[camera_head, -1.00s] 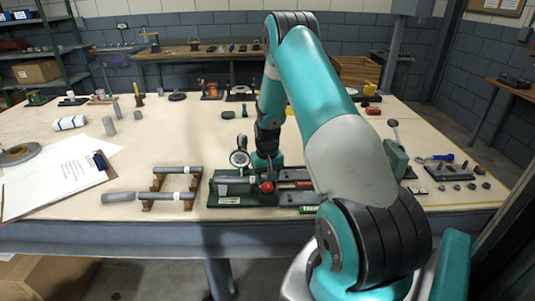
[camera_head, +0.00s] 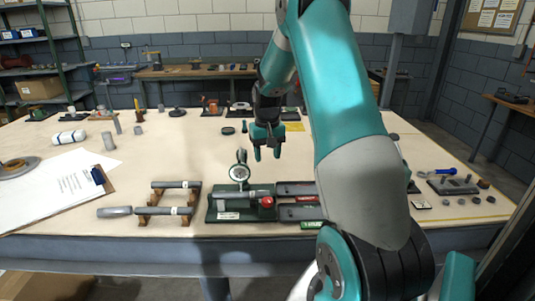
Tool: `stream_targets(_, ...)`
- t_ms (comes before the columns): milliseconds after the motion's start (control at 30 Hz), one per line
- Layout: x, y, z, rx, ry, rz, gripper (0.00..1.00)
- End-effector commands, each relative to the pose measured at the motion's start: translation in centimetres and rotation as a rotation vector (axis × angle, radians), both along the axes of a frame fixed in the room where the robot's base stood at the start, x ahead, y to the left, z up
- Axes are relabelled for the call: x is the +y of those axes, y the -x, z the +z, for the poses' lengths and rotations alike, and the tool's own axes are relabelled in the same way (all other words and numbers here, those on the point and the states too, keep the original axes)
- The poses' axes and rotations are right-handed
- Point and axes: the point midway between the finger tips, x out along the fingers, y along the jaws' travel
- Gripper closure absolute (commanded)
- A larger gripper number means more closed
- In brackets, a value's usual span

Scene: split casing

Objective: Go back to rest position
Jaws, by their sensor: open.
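My gripper (camera_head: 267,153) is raised above the far middle of the table (camera_head: 206,150), pointing down. Its two dark fingers are apart with nothing between them. Below and nearer stands the green fixture (camera_head: 235,216), with a round dial (camera_head: 239,173) and a red knob (camera_head: 267,202). The fixture lies clear of the gripper. My teal arm crosses the right half of the view and hides part of the table behind it.
Grey cylinders (camera_head: 171,210) lie on wooden cradles left of the fixture. A clipboard with paper (camera_head: 75,185) lies at the left. A grey block with small parts (camera_head: 453,186) sits at the right. Several small items line the far edge.

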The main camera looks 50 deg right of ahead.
Motion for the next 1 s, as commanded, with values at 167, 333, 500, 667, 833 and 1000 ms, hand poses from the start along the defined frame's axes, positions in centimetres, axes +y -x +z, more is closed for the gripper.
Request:
stream_targets(167,0.0,0.0,0.0,0.000,0.000,0.000,0.50)
stream_targets(333,0.0,0.0,0.0,0.000,0.000,0.001,0.50)
stream_targets(500,3.5,-0.9,1.6,-0.023,-0.010,0.079,0.50)
stream_targets(667,13.7,-1.1,5.5,-0.081,-0.050,0.306,0.50)
stream_targets(833,26.3,2.9,9.3,-0.145,-0.125,0.612,0.50)
stream_targets(1000,36.0,10.8,11.5,-0.192,-0.214,0.912,0.50)
